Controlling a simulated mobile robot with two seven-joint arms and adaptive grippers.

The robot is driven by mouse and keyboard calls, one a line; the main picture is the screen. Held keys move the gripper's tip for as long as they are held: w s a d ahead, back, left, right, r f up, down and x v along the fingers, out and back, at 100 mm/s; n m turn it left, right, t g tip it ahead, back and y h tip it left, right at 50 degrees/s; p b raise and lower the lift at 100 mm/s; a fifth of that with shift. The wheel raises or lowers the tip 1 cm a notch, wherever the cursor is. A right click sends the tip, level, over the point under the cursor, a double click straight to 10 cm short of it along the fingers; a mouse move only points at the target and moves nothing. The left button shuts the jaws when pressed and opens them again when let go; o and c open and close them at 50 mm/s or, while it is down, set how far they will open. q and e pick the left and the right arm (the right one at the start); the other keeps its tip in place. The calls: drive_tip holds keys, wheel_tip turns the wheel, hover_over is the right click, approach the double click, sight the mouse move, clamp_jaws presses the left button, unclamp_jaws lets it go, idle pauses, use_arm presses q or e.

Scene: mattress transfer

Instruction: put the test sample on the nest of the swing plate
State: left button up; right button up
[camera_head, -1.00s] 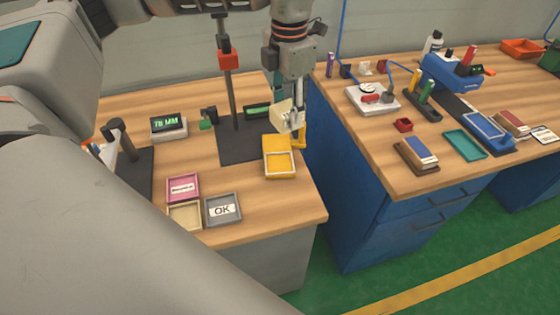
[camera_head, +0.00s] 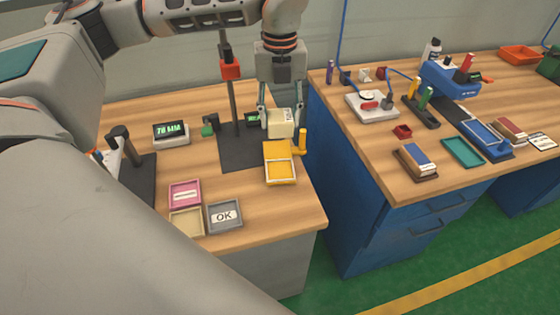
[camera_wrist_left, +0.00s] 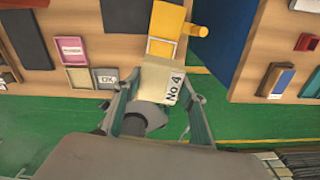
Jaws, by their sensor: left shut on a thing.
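The test sample is a cream block (camera_head: 281,126), held between the two fingers of my left gripper (camera_head: 281,119). In the left wrist view the block (camera_wrist_left: 155,82) shows a white label reading "No 4". The yellow swing plate (camera_head: 276,150) lies near the right edge of the left bench, with a yellow upright post (camera_head: 303,141) at its right. The block is above and behind the plate in the head view, apart from the nest. My right gripper is not in view.
A dark stand with a red-headed column (camera_head: 230,68) rises left of the gripper. A pink tray (camera_head: 184,194), a cream tray (camera_head: 187,221) and a grey "OK" tray (camera_head: 224,216) lie front left. A gap separates this bench from the blue one (camera_head: 350,190).

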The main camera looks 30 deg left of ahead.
use_arm(q)
wheel_tip(320, 180, down, 11)
drive_tip(key=shift+r, duration=0.2)
wheel_tip(320, 180, down, 4)
drive_tip(key=shift+f, duration=0.15)
drive_tip(key=shift+f, duration=0.15)
drive_tip(key=o, duration=1.1)
